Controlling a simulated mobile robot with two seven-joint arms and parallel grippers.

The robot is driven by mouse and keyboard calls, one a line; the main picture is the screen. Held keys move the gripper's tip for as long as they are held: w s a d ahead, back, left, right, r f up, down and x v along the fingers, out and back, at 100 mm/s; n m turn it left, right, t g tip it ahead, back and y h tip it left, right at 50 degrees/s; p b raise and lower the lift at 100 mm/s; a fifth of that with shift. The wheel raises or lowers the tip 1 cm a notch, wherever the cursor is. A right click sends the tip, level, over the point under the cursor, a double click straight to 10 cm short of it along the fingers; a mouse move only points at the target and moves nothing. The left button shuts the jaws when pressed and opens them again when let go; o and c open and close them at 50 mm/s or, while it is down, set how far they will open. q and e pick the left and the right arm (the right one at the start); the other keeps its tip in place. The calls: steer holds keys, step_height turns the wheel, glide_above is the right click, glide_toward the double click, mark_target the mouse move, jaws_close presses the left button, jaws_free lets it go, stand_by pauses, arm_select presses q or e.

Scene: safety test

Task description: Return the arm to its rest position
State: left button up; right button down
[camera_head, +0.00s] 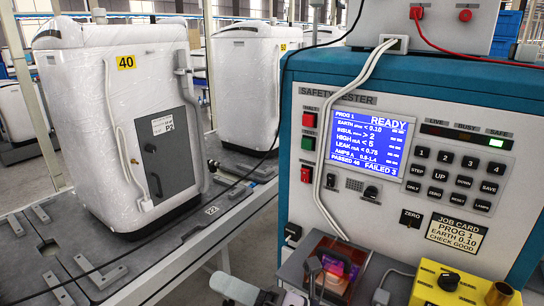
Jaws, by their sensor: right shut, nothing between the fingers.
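My right gripper (290,298) shows at the bottom edge, just left of the glowing test fixture (365,262) on the safety tester. A pale grey part of my arm (234,289) shows beside it, over the gap in front of the conveyor. The gripper is shut and holds nothing. Most of it is cut off by the frame, and I cannot tell whether it touches the fixture. My left gripper is not in view.
The safety tester (468,140) fills the right side; its screen (355,140) reads READY. A yellow box (432,277) with knobs stands at bottom right. A wrapped appliance marked 40 (105,90) stands on the conveyor (190,238); another (247,75) stands behind. Cables hang across the tester.

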steer(key=w+d+f+m+t+h, duration=0.1)
steer(key=d+f+m+t+h, duration=0.55)
steer(key=m, duration=0.55)
steer(key=w+d+f+m+t+h, duration=0.1)
steer(key=d+f+m+t+h, duration=0.6)
steer(key=m, duration=0.5)
steer(key=s+d+f+m+g+h+p, duration=0.1)
steer(key=s+d+f+m+g+h, duration=0.4)
steer(key=s+d+f+m, duration=0.8)
steer(key=s+f+g, duration=0.1)
steer(key=g, duration=0.2)
steer(key=shift+s+d+h+p, duration=0.15)
steer(key=shift+h+p, duration=0.2)
